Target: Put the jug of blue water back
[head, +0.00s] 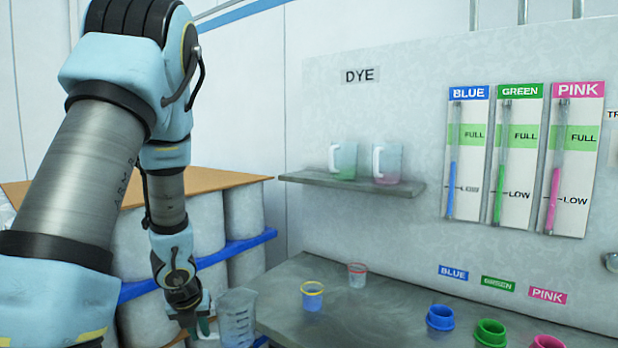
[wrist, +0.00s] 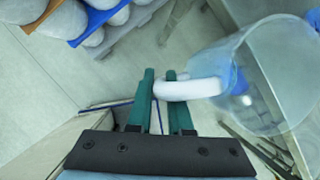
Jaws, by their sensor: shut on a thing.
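A clear jug with measuring marks (head: 236,316) hangs at the front left edge of the counter. My gripper (head: 203,326) is on its left side. In the wrist view my gripper (wrist: 160,84) is shut on the white handle of the jug (wrist: 262,75). A little blue shows through the jug's wall; how much liquid is in it I cannot tell. A grey shelf (head: 400,190) under the DYE label holds a green-tinted jug (head: 344,161) and a pink-tinted jug (head: 388,164). The shelf's left part is bare.
The counter (head: 300,270) holds a yellow-rimmed cup (head: 312,296), a red-rimmed cup (head: 357,275), and blue (head: 440,318), green (head: 490,333) and pink (head: 548,342) funnel-like ports. White drums (head: 205,215) on a blue rack stand at left. Gauge tubes (head: 525,160) line the wall.

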